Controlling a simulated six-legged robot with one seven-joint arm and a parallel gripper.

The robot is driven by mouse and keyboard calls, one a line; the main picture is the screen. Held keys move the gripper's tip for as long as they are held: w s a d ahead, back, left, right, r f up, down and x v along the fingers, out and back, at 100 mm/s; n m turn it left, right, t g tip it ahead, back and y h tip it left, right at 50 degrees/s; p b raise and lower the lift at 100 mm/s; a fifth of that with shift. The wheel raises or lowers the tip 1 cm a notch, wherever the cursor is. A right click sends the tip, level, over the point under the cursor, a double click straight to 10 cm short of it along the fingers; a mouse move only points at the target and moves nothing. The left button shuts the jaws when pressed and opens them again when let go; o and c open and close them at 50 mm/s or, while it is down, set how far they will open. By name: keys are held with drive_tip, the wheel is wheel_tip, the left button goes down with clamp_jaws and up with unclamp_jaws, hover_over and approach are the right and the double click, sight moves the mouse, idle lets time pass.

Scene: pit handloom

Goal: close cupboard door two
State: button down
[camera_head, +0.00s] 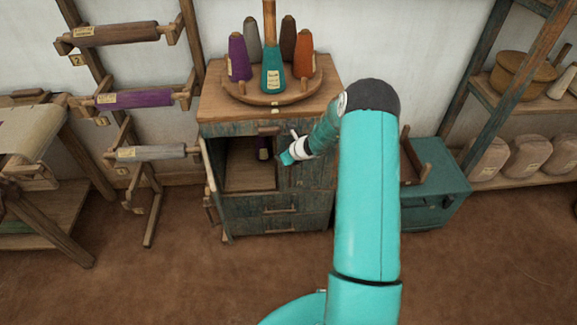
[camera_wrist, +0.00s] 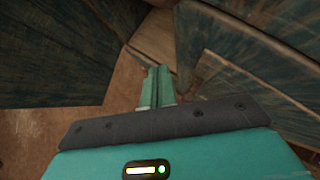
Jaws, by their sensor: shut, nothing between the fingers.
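The teal wooden cupboard (camera_head: 280,203) stands against the wall. Its left door (camera_head: 213,188) is swung open toward me and shows nearly edge-on at the left of the opening. The compartment (camera_head: 250,172) behind it is open, with a purple cone (camera_head: 264,149) inside. The front right of the opening looks closed, partly behind my arm. I cannot read which door is number two. My gripper (camera_head: 284,158) is shut and empty, in front of the opening's right side. In the wrist view, its fingers (camera_wrist: 157,90) are together, with teal wooden panels (camera_wrist: 235,65) around them.
Several yarn cones (camera_head: 239,57) stand on a round wooden tray (camera_head: 274,97) on the cupboard top. A teal chest (camera_head: 440,195) is at the right. A rack with rollers (camera_head: 150,152) stands at the left. The brown floor in front (camera_head: 180,285) is clear.

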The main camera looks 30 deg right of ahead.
drive_tip(key=w, duration=0.1)
drive_tip(key=w+m, duration=0.1)
drive_tip(key=shift+w+d+r+h, duration=0.15)
drive_tip(key=shift+w+d+h, duration=0.2)
drive_tip(key=shift+h, duration=0.05)
drive_tip(key=shift+w, duration=0.1)
drive_tip(key=shift+a, duration=0.1)
